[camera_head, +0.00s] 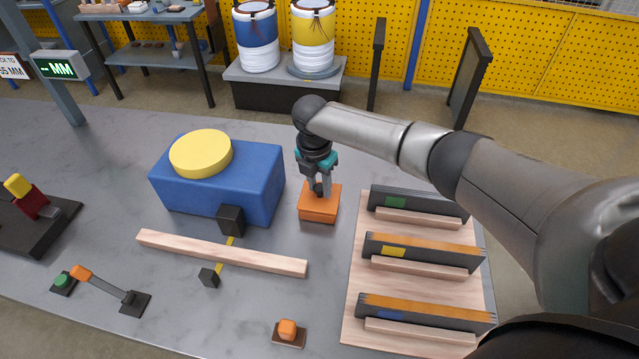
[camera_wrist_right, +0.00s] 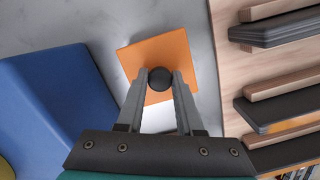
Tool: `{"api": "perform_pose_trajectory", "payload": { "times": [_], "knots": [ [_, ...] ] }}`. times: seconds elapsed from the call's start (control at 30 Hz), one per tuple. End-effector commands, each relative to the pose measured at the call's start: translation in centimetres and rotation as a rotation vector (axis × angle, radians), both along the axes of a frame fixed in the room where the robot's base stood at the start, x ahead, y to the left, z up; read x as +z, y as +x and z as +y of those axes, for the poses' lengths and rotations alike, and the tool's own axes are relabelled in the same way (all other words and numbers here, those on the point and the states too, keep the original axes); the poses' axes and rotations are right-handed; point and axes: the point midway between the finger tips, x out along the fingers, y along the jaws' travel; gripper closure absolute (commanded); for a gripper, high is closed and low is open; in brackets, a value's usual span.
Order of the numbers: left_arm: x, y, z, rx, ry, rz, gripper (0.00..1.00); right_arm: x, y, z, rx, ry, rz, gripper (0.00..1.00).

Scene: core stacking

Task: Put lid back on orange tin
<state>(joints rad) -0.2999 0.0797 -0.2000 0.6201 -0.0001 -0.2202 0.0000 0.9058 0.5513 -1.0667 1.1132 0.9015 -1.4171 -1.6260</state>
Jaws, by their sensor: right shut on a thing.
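The orange tin (camera_head: 317,217) stands on the grey table right of the blue box, with an orange top over it. In the right wrist view the orange lid (camera_wrist_right: 187,55) is a flat square with a round black knob (camera_wrist_right: 160,79). My right gripper (camera_head: 318,192) points down over the tin. Its fingers (camera_wrist_right: 159,82) are shut on the knob of the lid. A pale patch shows between the fingers below the lid's near edge; I cannot tell what it is. I cannot tell whether the lid rests fully on the tin. My left gripper is not in view.
A blue box (camera_head: 250,180) with a yellow disc (camera_head: 201,153) stands close left of the tin. A wooden board (camera_head: 353,310) with several slotted dark blocks lies to the right. A wooden bar (camera_head: 220,253) and a small orange-topped piece (camera_head: 288,330) lie in front.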

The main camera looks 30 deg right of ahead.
Motion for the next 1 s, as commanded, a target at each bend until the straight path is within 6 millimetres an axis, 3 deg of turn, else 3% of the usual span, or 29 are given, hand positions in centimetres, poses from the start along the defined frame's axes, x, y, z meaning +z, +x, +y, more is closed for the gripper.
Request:
{"api": "perform_pose_trajectory", "payload": {
  "times": [0.2, 0.23, 0.5, 0.7, 0.93, 1.0],
  "knots": [
    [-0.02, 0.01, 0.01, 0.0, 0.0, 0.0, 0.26, 0.0, 0.01, 0.0, 0.0, 0.0, 0.0, 1.0],
    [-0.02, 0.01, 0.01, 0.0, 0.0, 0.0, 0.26, 0.0, 0.01, 0.0, 0.0, 0.0, 0.0, 0.61],
    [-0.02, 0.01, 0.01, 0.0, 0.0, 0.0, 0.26, 0.01, 0.02, -0.02, 0.0, -0.001, -0.001, 0.31],
    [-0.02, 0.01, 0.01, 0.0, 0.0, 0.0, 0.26, 0.0, 0.01, -0.03, 0.0, -0.001, -0.001, 0.28],
    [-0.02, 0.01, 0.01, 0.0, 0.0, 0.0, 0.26, 0.0, 0.01, -0.04, 0.0, -0.001, -0.001, 0.03],
    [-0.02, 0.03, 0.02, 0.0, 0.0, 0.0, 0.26, 0.0, 0.01, -0.04, 0.0, -0.001, -0.001, 0.0]
  ]
}}
